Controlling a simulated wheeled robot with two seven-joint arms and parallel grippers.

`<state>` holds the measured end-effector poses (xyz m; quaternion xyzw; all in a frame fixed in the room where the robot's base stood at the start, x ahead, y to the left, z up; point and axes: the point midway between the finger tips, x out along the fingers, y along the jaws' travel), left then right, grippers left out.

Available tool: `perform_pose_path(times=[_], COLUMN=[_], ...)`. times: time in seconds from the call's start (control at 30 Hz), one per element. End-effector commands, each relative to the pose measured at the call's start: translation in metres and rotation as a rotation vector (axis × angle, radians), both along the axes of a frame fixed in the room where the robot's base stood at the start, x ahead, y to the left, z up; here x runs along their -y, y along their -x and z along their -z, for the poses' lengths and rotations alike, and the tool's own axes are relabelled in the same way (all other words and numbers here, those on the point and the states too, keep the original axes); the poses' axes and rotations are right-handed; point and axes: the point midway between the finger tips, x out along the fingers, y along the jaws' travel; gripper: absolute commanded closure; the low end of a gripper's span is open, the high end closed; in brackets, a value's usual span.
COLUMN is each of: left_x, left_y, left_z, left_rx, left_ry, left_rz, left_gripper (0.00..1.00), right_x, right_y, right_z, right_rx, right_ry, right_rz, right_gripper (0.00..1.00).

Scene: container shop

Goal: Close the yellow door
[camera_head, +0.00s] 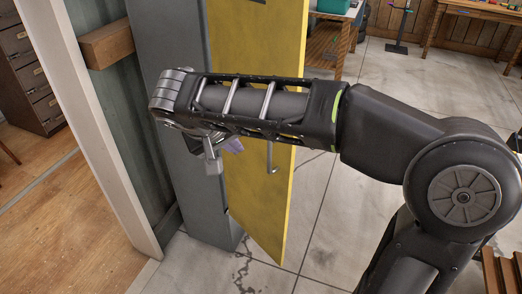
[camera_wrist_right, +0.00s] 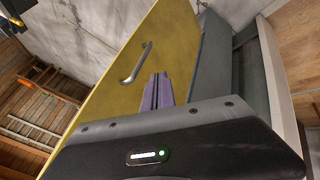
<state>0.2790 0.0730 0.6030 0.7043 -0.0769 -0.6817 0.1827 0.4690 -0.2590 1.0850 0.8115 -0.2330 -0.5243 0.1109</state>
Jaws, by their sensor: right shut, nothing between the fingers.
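The yellow door (camera_head: 255,60) stands open at an angle beside a grey post (camera_head: 175,50) in the head view. Its metal handle (camera_head: 271,160) is on the face towards me. The yellow door (camera_wrist_right: 110,75) and its handle (camera_wrist_right: 137,64) also show in the right wrist view. My right gripper (camera_head: 233,146) is in front of the door's face, left of the handle, partly hidden by my own wrist. In the right wrist view my right gripper (camera_wrist_right: 158,80) has its purple fingers together and empty. Whether they touch the door I cannot tell. My left gripper is not in view.
A white frame edge (camera_head: 95,120) and a wooden block (camera_head: 107,44) are left of the grey post. A dark drawer cabinet (camera_head: 30,75) stands at far left. Concrete floor (camera_head: 345,190) is clear right of the door. A wooden table (camera_head: 470,12) is at the back.

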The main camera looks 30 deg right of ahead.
Motion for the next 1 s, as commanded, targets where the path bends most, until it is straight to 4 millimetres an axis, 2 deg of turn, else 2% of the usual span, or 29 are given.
perform_pose_path(times=[0.27, 0.67, 0.83, 1.0], left_x=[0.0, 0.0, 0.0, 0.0], left_y=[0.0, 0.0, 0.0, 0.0], left_z=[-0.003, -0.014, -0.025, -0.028], left_rx=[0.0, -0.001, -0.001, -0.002], left_ry=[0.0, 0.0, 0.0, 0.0], left_rz=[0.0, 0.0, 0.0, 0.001], left_gripper=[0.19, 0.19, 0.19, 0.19], right_x=[0.011, 0.049, 0.075, 0.087], right_y=[-0.007, -0.033, -0.032, -0.031], right_z=[0.018, 0.08, 0.078, 0.08], right_rx=[-0.005, -0.007, -0.003, -0.002], right_ry=[0.0, 0.0, 0.0, -0.001], right_rz=[0.002, 0.001, 0.003, 0.0], right_gripper=[1.0, 1.0, 1.0, 1.0])
